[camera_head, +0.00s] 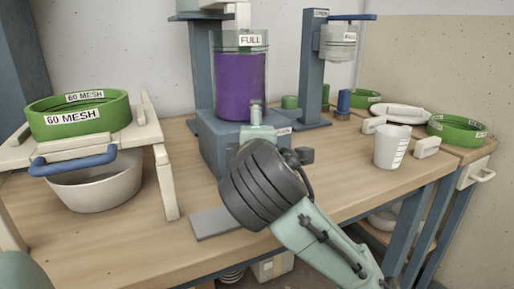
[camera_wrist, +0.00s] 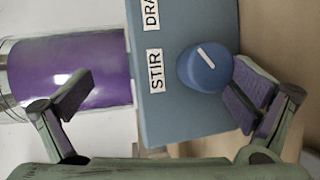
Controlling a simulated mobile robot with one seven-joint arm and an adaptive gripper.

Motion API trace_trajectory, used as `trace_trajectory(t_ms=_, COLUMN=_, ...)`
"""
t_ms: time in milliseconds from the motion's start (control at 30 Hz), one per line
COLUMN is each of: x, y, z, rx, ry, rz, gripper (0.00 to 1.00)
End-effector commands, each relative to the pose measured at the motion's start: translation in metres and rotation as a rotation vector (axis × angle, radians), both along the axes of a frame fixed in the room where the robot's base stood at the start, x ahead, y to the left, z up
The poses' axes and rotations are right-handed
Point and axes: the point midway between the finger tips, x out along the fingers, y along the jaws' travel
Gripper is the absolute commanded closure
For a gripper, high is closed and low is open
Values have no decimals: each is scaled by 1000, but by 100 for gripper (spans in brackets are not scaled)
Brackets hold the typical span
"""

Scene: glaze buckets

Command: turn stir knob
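The stir knob (camera_wrist: 207,68) is a round blue dial with a white pointer line, on the face of a blue-grey box (camera_wrist: 184,115) in the wrist view. A white STIR label (camera_wrist: 155,70) is beside it. My gripper (camera_wrist: 160,93) is open and empty. The knob shows between the spread fingers, close to the right one; I cannot tell if they touch. In the head view the box (camera_head: 212,140) carries a purple-filled clear bucket (camera_head: 240,87) marked FULL. My wrist and arm hide the knob there.
A second label (camera_wrist: 151,13), cut off after "DRA", sits above STIR. In the head view a white stand (camera_head: 163,180) with a green 60 MESH sieve (camera_head: 80,112) is at left, above a metal bowl (camera_head: 97,186). A white measuring cup (camera_head: 390,147) stands at right.

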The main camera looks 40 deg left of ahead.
Motion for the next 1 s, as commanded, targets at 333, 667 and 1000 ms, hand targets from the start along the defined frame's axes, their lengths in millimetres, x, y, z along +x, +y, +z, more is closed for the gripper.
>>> trace_trajectory(t_ms=333, x=-2, y=-2, z=14, rx=4, ry=-21, rz=-3, gripper=25)
trace_trajectory(t_ms=667, x=-14, y=-17, z=16, rx=-1, ry=-10, rz=-3, gripper=46)
trace_trajectory(t_ms=1000, x=-29, y=-34, z=21, rx=-6, ry=-6, rz=-2, gripper=46)
